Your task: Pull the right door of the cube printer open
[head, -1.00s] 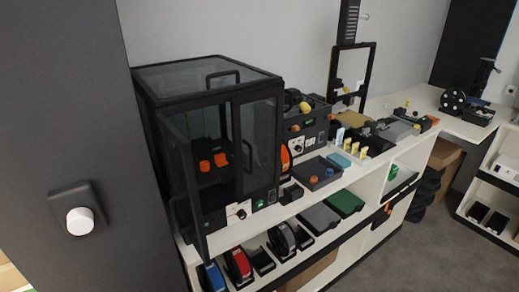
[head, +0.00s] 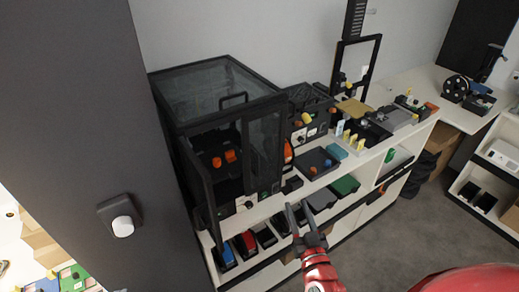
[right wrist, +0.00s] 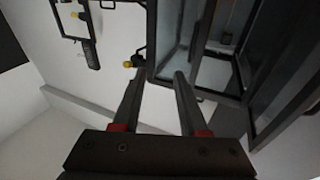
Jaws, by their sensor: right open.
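The cube printer (head: 218,88) is a black-framed box with dark glass panels, standing on the white shelf unit by the wall. Its left door (head: 200,187) stands swung open toward the front. Orange parts (head: 223,158) show inside. My right gripper (head: 300,209) is open and empty, in front of the shelf, below and right of the right door, apart from it. In the right wrist view its two fingers (right wrist: 157,78) are spread, with the printer's black frame and glass (right wrist: 218,70) beyond and to the right. My left gripper is out of view.
A grey panel (head: 100,100) with a white knob (head: 123,226) stands close on the left. Bins (head: 245,243) fill the lower shelf. A dark tray (head: 318,165) and other devices stand right of the printer. The floor (head: 400,240) at right is clear.

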